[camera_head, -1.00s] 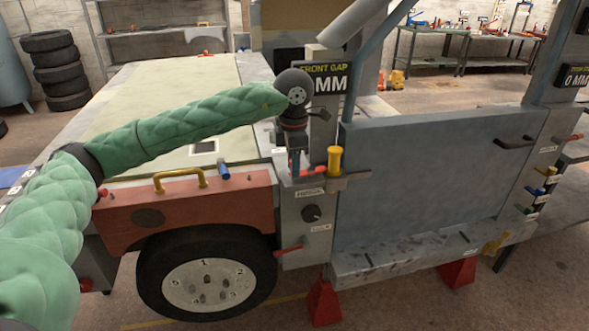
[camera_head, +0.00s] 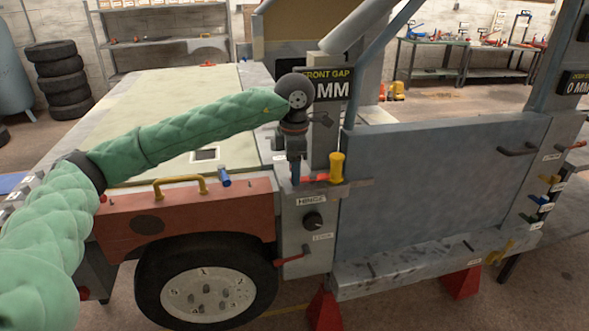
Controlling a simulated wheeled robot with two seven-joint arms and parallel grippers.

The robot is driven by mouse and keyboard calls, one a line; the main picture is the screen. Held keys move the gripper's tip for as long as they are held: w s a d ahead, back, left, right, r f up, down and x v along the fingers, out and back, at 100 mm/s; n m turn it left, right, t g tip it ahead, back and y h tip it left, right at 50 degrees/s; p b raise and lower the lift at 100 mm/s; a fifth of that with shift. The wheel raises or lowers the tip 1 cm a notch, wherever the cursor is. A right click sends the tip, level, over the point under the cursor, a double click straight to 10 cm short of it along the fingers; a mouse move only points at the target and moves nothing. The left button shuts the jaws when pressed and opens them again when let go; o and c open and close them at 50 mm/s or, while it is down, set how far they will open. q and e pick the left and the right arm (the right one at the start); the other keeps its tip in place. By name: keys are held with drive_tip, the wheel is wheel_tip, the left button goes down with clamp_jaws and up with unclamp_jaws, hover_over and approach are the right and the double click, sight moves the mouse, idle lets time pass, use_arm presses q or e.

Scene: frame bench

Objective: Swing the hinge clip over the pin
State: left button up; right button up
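My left gripper (camera_head: 295,180) points down at the hinge post, just left of a yellow-handled part (camera_head: 337,166). A small red piece (camera_head: 316,179), which may be the hinge clip, lies between the gripper and the yellow part, close to the fingers. A blue bit shows at the fingertips. The pin cannot be made out clearly. The fingers are small and partly merged with the post, so their opening and any hold are unclear. A label reading HINGE (camera_head: 311,200) sits just below. My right gripper is not in view.
The blue-grey door panel (camera_head: 430,190) stands to the right of the post. A black knob (camera_head: 313,221) and a red lever (camera_head: 292,257) stick out below. The red fender (camera_head: 185,213) with a yellow handle (camera_head: 180,187) and the wheel (camera_head: 208,290) are to the left.

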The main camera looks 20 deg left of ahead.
use_arm(q)
wheel_tip(320, 180, up, 7)
drive_tip(key=shift+r+b, duration=0.1)
drive_tip(key=shift+b, duration=0.65)
drive_tip(key=shift+r, duration=0.3)
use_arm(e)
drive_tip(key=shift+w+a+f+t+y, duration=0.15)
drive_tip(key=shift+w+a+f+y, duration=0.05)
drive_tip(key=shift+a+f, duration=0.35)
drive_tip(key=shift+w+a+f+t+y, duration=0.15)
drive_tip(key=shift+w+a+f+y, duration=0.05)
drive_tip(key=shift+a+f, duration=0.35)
